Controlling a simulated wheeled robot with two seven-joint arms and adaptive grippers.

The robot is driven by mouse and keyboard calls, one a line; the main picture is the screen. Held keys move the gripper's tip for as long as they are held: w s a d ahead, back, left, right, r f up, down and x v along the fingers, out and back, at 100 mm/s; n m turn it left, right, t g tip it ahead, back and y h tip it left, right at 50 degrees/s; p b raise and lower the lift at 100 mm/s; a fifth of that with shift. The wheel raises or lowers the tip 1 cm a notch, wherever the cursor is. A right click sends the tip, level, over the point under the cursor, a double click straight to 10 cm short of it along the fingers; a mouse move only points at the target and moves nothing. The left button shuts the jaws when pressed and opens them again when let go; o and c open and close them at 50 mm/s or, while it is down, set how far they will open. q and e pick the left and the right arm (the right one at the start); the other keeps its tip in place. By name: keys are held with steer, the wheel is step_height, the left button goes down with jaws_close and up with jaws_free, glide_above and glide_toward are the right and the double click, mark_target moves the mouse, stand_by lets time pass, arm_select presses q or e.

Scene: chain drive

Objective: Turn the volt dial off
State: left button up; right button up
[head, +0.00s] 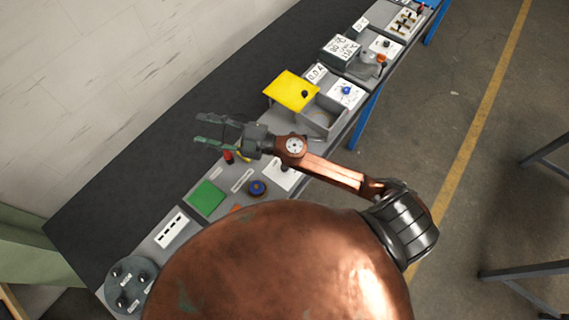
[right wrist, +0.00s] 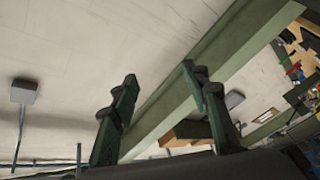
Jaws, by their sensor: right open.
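Two blue knobs are candidates for the volt dial, and I cannot tell which one it is. One blue knob (head: 257,188) is on the near part of the bench, below my right gripper in the head view. The other blue knob (head: 347,90) is on a white plate beside a small display (head: 316,73) that seems to read 0.0 A. My right gripper (head: 205,131) points left above the bench, open and empty, apart from both knobs. The right wrist view shows its two spread fingers (right wrist: 158,75) against the wall. My left gripper is not in view.
A yellow lid (head: 291,89) stands raised over a grey box (head: 322,116). A green square (head: 206,198), a red part (head: 228,157) and a round grey fixture (head: 130,283) are on the bench. The dark back strip (head: 150,150) is clear. My copper-coloured body hides part of the near bench.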

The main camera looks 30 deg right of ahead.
steer(key=s+a+f+n+g, duration=0.4)
steer(key=a+n+g, duration=0.1)
steer(key=s+d+f+n+g+h, duration=0.2)
steer(key=f+g, duration=0.1)
steer(key=f, duration=0.3)
steer(key=s+d+f+n+g+h, duration=0.1)
steer(key=s+f+n+g+h, duration=0.15)
steer(key=f, duration=0.45)
steer(key=d+f+h, duration=0.3)
steer(key=d, duration=0.5)
steer(key=w+d+f+m+g+h, duration=0.1)
steer(key=d+f+h, duration=0.2)
steer(key=d, duration=0.5)
steer(key=d+f+m+g+h, duration=0.1)
steer(key=d+f+h, duration=0.2)
steer(key=d, duration=0.5)
steer(key=shift+w+d+f+h+p, duration=0.25)
steer(key=shift+w+f+h+p, duration=0.1)
steer(key=shift+h, duration=0.2)
step_height(320, 180, down, 7)
steer(key=shift+r+p, duration=0.15)
steer(key=shift+p, duration=0.65)
steer(key=shift+f, duration=0.35)
steer(key=shift+c, duration=0.4)
